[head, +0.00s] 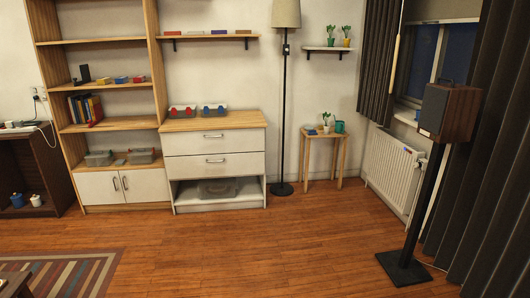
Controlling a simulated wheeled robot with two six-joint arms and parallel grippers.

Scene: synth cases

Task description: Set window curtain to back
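The dark grey window curtain hangs as two pleated panels on the right. The left panel (379,62) is gathered beside the window's left side. The right panel (496,165) is wide and reaches down near the floor, covering the right part of the window. Between them the window (422,58) shows dark glass in a white frame, with a beige blind (440,9) across its top. A pale wooden rod (396,45) hangs at the left panel's edge. Neither of my grippers is in view.
A speaker (450,110) on a black stand (424,205) stands before the right panel. A white radiator (392,170) is below the window. A small table (338,136) with a plant and a floor lamp (284,100) stand left of it. The middle floor is clear.

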